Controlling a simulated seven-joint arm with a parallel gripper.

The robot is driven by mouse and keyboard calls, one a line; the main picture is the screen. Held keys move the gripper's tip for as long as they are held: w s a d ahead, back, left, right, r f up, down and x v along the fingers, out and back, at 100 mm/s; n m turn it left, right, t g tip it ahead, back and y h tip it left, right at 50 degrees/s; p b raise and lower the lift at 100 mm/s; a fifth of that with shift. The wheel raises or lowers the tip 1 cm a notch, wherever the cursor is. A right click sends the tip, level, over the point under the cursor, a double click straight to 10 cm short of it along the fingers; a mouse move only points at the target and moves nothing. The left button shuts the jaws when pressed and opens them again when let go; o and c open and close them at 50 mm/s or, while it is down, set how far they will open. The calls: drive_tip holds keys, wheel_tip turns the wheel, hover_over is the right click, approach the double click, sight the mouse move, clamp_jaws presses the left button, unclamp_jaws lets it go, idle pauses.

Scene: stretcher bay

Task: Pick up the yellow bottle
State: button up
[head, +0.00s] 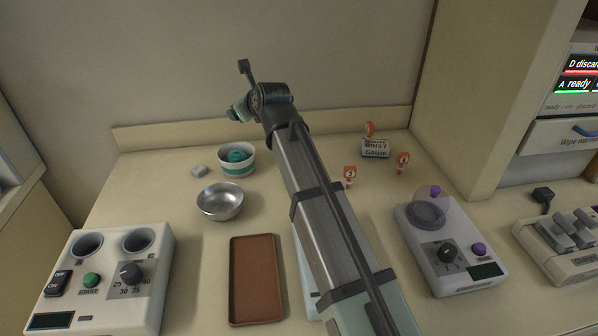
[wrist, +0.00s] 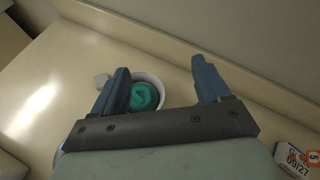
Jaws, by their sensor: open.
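I see no yellow bottle in either view; my arm hides part of the counter in the head view. My gripper (head: 234,112) is raised above the back of the counter. In the wrist view its two blue fingers (wrist: 164,72) are spread wide with nothing held. In the wrist view the bowl (wrist: 158,82) and the teal thing (wrist: 144,97) show partly behind the left finger.
A metal bowl (head: 220,212), a brown tray (head: 256,312) and a small pale block (head: 199,171) are on the counter (head: 130,205). A gauze box (head: 375,148) and several orange-topped markers (head: 403,160) stand at back right. Control boxes (head: 107,310) (head: 450,255) stand left and right.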

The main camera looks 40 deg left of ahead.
drive_tip(key=d+f+n+h, duration=0.3)
drive_tip(key=d+n+h, duration=0.3)
drive_tip(key=n, duration=0.2)
drive_tip(key=d+f+n+h, duration=0.3)
drive_tip(key=d+n+h, duration=0.4)
drive_tip(key=n, duration=0.1)
drive_tip(key=shift+g, duration=0.3)
drive_tip(key=x, duration=0.8)
drive_tip(key=a+x, duration=0.1)
drive_tip(key=x, duration=0.4)
drive_tip(key=shift+w, duration=0.15)
drive_tip(key=c, duration=1.2)
